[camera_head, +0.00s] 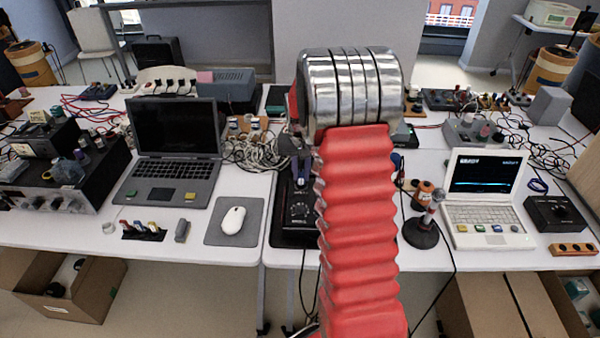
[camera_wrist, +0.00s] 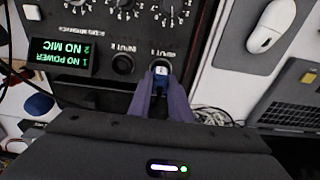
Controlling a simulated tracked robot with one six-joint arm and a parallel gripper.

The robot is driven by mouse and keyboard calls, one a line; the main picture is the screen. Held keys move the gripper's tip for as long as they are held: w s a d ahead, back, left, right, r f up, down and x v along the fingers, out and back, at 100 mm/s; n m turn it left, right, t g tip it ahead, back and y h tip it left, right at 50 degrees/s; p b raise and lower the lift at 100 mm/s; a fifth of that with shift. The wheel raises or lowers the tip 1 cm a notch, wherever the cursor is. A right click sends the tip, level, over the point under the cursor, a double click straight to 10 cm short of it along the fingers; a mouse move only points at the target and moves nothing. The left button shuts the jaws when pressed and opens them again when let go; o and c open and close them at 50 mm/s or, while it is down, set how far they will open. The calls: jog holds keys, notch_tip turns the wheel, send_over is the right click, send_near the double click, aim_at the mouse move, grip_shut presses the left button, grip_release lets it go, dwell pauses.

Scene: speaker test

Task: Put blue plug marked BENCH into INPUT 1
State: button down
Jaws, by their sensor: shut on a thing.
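In the wrist view my gripper (camera_wrist: 161,88) is shut on a blue plug (camera_wrist: 160,84) with a pale top. The plug is right at the round INPUT 1 socket (camera_wrist: 161,64) on the black unit (camera_wrist: 95,98). I cannot tell how deep it sits, and no BENCH marking is readable. The INPUT 2 socket (camera_wrist: 122,64) beside it looks empty. A green display reads, upside down, "1 NO POWER, 2 NO MIC". In the head view the unit also shows (camera_head: 300,208), and my gripper (camera_head: 294,146) is at its far part, partly hidden by my red arm.
A mouse (camera_head: 232,220) on a grey pad and a laptop (camera_head: 175,135) stand left of the unit. A white laptop (camera_head: 482,195) and a black-based stand (camera_head: 421,232) are to the right. Loose cables (camera_head: 252,150) lie behind the pad.

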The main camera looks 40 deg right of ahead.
aim_at(301, 186)
jog(key=c, duration=1.5)
grip_release()
jog(key=shift+c, duration=0.2)
jog(key=shift+r, duration=0.15)
notch_tip(301, 186, up, 13)
jog(key=s+a, duration=0.1)
jog(key=shift+s+r, duration=0.15)
jog(key=shift+r, duration=0.05)
jog(key=s+a+r+n+t, duration=0.2)
jog(key=s+a+r+n, duration=0.1)
jog(key=s+a, duration=0.9)
jog(key=s+a+r+n+t, duration=0.2)
jog(key=s+a+r+n, duration=0.1)
jog(key=s+a, duration=0.9)
jog(key=shift+s+a+r+n+y, duration=0.35)
jog(key=shift+a+n, duration=0.35)
jog(key=shift+a, duration=0.45)
